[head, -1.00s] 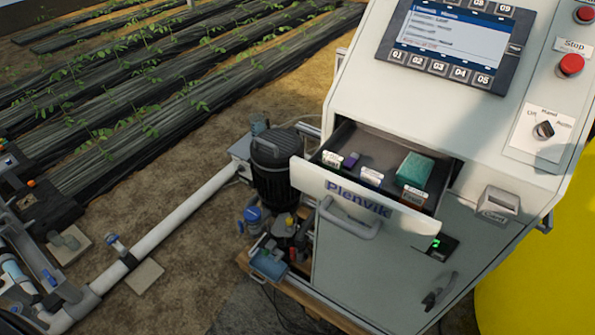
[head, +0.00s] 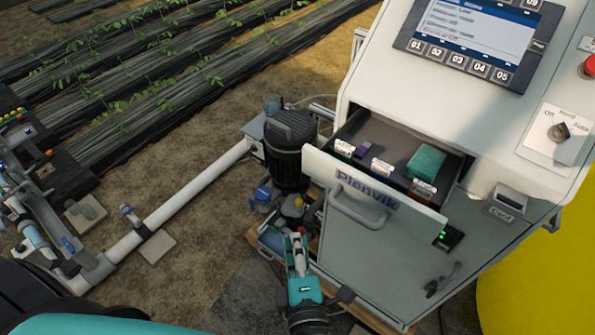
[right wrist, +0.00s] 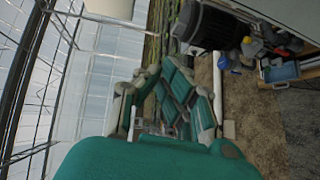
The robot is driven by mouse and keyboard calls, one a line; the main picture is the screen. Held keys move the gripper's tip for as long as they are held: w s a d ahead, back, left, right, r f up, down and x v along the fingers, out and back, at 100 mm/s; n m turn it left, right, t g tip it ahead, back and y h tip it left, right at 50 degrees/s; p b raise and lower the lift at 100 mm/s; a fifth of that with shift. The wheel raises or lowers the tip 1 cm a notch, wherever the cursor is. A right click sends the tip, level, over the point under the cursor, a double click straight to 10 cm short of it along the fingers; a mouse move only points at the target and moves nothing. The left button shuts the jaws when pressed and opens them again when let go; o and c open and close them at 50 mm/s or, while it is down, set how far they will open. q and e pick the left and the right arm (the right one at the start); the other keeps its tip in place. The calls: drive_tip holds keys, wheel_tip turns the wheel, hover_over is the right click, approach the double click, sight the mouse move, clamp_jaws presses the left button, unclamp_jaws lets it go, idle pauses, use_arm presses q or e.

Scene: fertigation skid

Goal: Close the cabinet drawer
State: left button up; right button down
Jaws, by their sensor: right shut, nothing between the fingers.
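The cabinet drawer (head: 372,187) is pulled out of the white cabinet, its front labelled "Plenvik" with a grey bar handle (head: 357,212) below the label. Inside lie a green block (head: 426,161), a small purple item (head: 361,151) and several labelled pieces. My right gripper (head: 295,240) is in the head view, below and left of the drawer handle and apart from it. Its fingers are shut with nothing between them. In the right wrist view its fingers (right wrist: 168,105) point away from the camera toward the blurred background. My left gripper is not in view.
A black pump motor (head: 290,150) stands just left of the drawer, with valves and fittings beneath it. A white pipe (head: 200,185) runs along the ground at left. A yellow tank (head: 535,270) is at right. A card slot (head: 508,205) sits right of the drawer.

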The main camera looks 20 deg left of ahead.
sight(347, 124)
wheel_tip(347, 124, up, 6)
drive_tip(key=s+r+t, duration=0.1)
drive_tip(key=s, duration=0.1)
drive_tip(key=w+d+x, duration=0.1)
drive_tip(key=d+x, duration=0.1)
drive_tip(key=x, duration=1.1)
drive_tip(key=shift+r+y+p, duration=0.4)
drive_tip(key=shift+p, duration=0.05)
drive_tip(key=shift+w+d, duration=0.1)
drive_tip(key=shift+d, duration=0.05)
drive_tip(key=w+d, duration=0.2)
drive_tip(key=w, duration=0.3)
drive_tip(key=w+d+b, duration=0.1)
drive_tip(key=w, duration=0.5)
drive_tip(key=w+d, duration=0.2)
drive_tip(key=w, duration=0.4)
drive_tip(key=shift+w+d, duration=0.15)
drive_tip(key=shift+d, duration=0.15)
drive_tip(key=shift+w+d+r+b, duration=0.1)
drive_tip(key=shift+w+r+b, duration=0.05)
drive_tip(key=shift+b, duration=0.15)
